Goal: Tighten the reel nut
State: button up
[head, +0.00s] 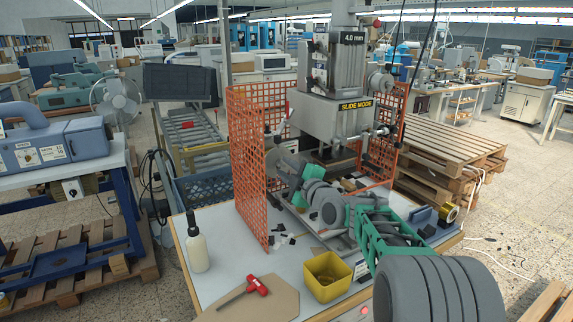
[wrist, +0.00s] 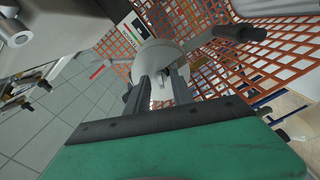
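The reel (wrist: 160,53) is a pale grey round disc with a hub, straight ahead of my gripper in the wrist view. A small light piece at its centre, seemingly the reel nut (wrist: 161,80), shows between my fingertips. My gripper (wrist: 159,77) has its two dark fingers apart, one on each side of that piece; I cannot make out firm contact. In the head view my green gripper body (head: 290,172) is at the left side of the stamping machine, inside the orange guard. My fingertips and the nut are too small to make out there.
Orange mesh guards (head: 251,165) stand close on the left and right of the machine (head: 330,118). On the table are a white bottle (head: 197,240), a yellow bin (head: 327,277) and a red-headed mallet (head: 256,286). A dark handle (wrist: 240,33) sticks out beside the reel.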

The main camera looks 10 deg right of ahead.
grip_shut()
dwell(0.3)
dwell(0.4)
